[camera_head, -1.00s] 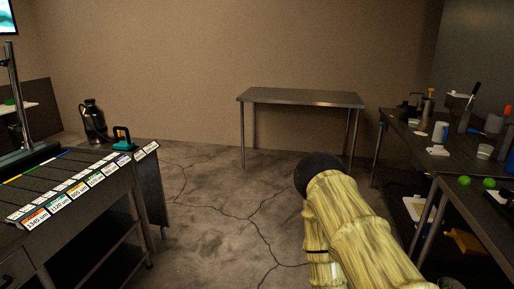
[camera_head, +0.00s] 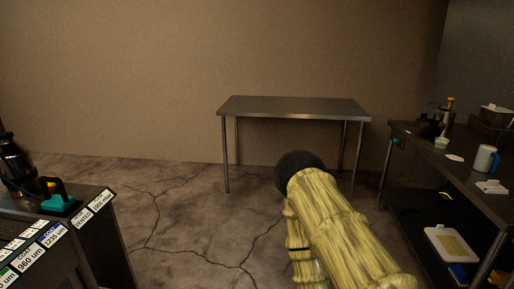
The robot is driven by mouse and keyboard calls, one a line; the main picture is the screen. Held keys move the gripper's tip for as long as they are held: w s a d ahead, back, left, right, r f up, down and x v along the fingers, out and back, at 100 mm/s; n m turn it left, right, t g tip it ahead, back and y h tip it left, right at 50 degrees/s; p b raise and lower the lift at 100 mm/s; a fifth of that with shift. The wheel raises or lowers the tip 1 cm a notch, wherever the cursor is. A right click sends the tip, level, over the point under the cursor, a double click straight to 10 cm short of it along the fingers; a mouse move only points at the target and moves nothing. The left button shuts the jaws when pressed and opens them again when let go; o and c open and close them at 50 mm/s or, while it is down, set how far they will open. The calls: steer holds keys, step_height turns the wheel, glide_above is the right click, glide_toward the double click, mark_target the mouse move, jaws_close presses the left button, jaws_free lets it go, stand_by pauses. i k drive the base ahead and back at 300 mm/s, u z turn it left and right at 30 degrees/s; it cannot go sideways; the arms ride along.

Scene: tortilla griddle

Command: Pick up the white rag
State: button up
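A small white, flat item (camera_head: 492,187) lies on the right-hand table, below the white mug. It may be the white rag, but it is too small to tell. A second small pale, flat item (camera_head: 454,157) lies farther back on the same table. My arm, in a yellow sleeve with a dark rounded end, reaches up from the bottom centre, well left of that table. My gripper's fingers do not show.
The right-hand table (camera_head: 462,178) holds a white mug (camera_head: 485,159) and a small cup (camera_head: 441,143); a white tray (camera_head: 452,244) sits on its lower shelf. A bare metal table (camera_head: 290,106) stands by the back wall. A labelled counter with a teal-handled tool (camera_head: 60,203) is at left. Cracked floor lies open between.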

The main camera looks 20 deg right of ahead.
mark_target(490, 186)
steer(key=z, duration=0.35)
steer(key=i, duration=1.65)
steer(key=z, duration=1.5)
steer(key=i, duration=1.4)
steer(key=z, duration=0.7)
